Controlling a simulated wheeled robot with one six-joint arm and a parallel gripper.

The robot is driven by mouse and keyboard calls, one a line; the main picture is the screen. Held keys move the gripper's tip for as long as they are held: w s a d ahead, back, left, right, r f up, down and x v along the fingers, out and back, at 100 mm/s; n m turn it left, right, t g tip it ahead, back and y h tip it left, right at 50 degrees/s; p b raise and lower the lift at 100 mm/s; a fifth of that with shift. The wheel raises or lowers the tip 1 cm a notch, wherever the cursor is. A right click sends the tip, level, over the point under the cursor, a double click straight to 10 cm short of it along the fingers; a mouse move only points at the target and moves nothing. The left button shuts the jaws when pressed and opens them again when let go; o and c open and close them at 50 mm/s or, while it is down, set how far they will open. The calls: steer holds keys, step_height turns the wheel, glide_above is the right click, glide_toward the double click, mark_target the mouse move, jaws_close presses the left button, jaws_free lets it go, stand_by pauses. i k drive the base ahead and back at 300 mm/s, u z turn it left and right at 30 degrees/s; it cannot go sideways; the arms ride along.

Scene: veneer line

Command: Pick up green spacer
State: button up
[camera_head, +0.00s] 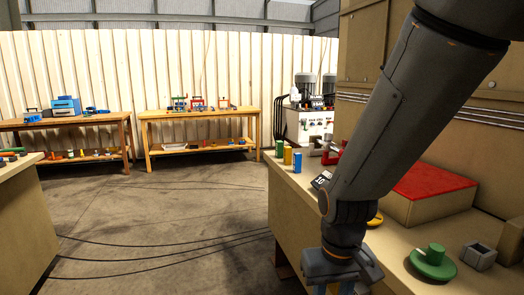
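A green cylinder (280,148) stands upright at the far left corner of the workbench (300,205), beside a yellow cylinder (288,155) and a blue cylinder (297,162). A separate green round piece with a wide flange and a raised hub (434,262) lies on the bench at the lower right. I cannot tell which green piece is the spacer. My gripper (341,284) points down at the bottom middle, left of the flanged piece and well nearer than the cylinders. Its fingertips are cut off by the frame's edge, so its opening and any held item are hidden.
A red-topped box (432,183) and a grey hollow block (478,255) sit on the bench. A yellow disc (375,219) is partly behind my arm. A red part (331,155) stands near the back. Two wooden tables (200,113) line the far wall; the floor between is open.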

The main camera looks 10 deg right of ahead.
mark_target(279, 152)
steer(key=u, duration=0.8)
steer(key=i, duration=1.25)
steer(key=u, duration=0.5)
steer(key=i, duration=1.1)
steer(key=z, duration=1.2)
steer(key=i, duration=0.8)
steer(key=z, duration=0.85)
